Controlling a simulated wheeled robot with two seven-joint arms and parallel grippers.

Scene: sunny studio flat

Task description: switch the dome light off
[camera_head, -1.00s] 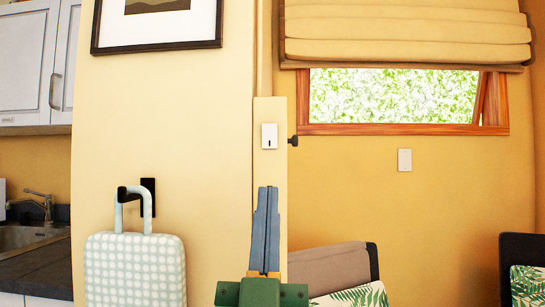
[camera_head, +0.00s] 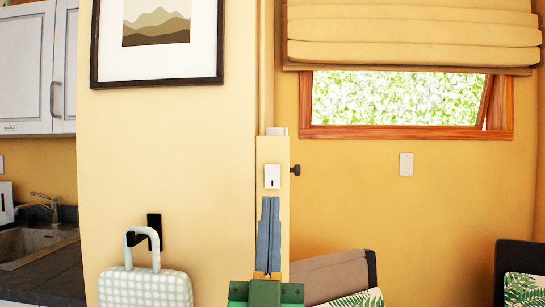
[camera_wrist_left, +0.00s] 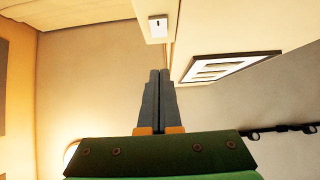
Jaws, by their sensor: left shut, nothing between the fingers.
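A white wall switch plate (camera_head: 272,176) with a small dark slot is on the narrow face of a cream post in the head view. It also shows at the top of the left wrist view (camera_wrist_left: 158,27). My left gripper (camera_head: 269,199) is shut and empty, its grey fingers pointing up just below the plate; contact cannot be told. The fingers (camera_wrist_left: 160,72) stand upright in the wrist view, below the plate in the picture. A bright round glow (camera_wrist_left: 70,153) shows at the wrist view's lower left, partly hidden by my gripper; I cannot tell whether it is the dome light. My right gripper is not in view.
A second white plate (camera_head: 406,164) is on the yellow wall under the window. A dark knob (camera_head: 295,170) sticks out beside the post.

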